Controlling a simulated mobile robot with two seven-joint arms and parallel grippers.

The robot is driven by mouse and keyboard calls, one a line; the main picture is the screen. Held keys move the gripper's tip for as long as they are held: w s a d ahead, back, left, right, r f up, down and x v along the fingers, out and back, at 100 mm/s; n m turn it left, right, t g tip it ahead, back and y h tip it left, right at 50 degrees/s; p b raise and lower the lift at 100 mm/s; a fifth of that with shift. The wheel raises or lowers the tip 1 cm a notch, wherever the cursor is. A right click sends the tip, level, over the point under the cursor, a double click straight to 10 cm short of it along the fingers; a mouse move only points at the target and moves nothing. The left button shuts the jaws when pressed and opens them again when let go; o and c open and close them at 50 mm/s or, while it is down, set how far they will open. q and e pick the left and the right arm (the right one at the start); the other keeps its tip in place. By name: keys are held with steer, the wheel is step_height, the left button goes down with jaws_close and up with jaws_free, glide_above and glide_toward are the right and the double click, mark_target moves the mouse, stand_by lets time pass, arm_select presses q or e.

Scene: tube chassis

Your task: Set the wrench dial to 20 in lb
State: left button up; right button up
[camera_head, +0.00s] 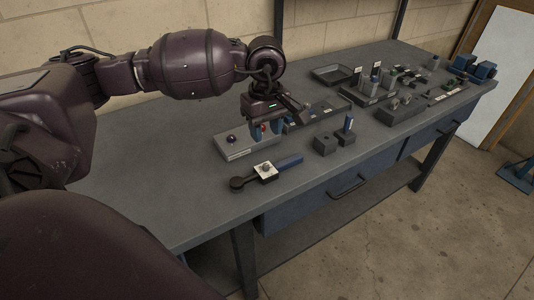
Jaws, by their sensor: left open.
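The wrench lies on the grey bench near its front edge, with a round black head (237,183) at left and a blue handle (289,162) at right. Its dial (265,167) is a small grey knob on a white square plate in the middle; the markings are too small to read. My left gripper (268,127) hangs open above the bench, behind the wrench and apart from it, over the right part of a grey box. Red and blue bits show around its fingers. My right gripper is not in view.
The grey box (233,149) with a dark knob sits behind the wrench. Dark blocks (325,144) and a blue-handled tool (348,123) stand to the right. A shallow tray (331,75) and several small fixtures fill the far end. The bench left of the wrench is clear.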

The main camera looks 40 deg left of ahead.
mark_target(266, 165)
arm_select(q)
steer(key=f, duration=0.3)
steer(key=shift+s+d+f, duration=0.1)
steer(key=shift+s, duration=0.1)
step_height(266, 165, down, 6)
steer(key=shift+f+b, duration=0.1)
steer(key=shift+b, duration=0.25)
steer(key=shift+f, duration=0.6)
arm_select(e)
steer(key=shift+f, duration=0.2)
arm_select(q)
steer(key=c, duration=0.7)
jaws_close()
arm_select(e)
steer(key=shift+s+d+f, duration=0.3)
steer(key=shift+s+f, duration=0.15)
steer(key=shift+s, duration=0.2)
